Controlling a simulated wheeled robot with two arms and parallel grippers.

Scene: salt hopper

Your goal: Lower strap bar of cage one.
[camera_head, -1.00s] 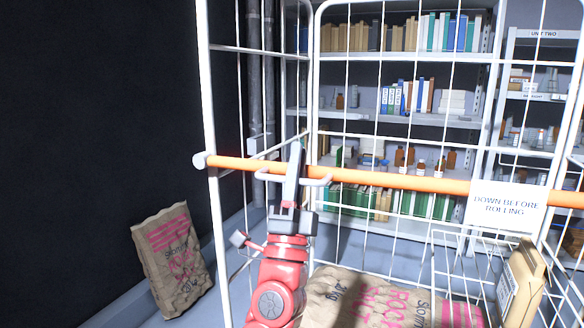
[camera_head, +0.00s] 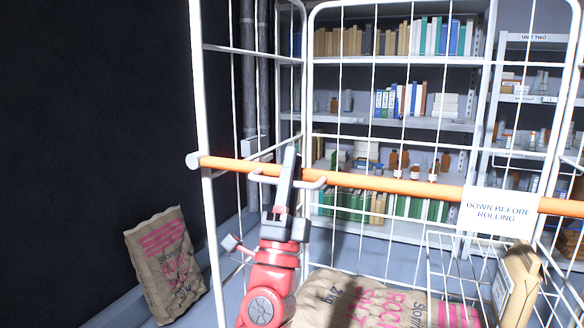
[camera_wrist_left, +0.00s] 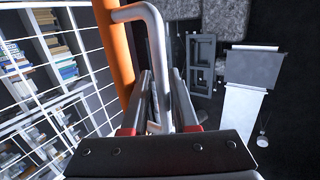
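The strap bar (camera_head: 400,184) is a long orange bar across the front of the white wire cage (camera_head: 207,100). It has a pale end cap at the left and a white "DOWN BEFORE ROLLING" sign (camera_head: 498,212). A grey U-shaped handle (camera_head: 314,184) sticks out from it near its left end. My left gripper (camera_head: 290,165) is at this handle. In the left wrist view the handle (camera_wrist_left: 157,45) runs between the two fingers (camera_wrist_left: 162,85); whether they press on it is unclear. My right gripper is out of view.
A brown salt sack (camera_head: 165,265) leans at the left, outside the cage. Another sack (camera_head: 365,302) lies low inside the cage, and a wire basket with a brown packet (camera_head: 520,280) is at the right. Shelves of books and bottles (camera_head: 400,62) stand behind.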

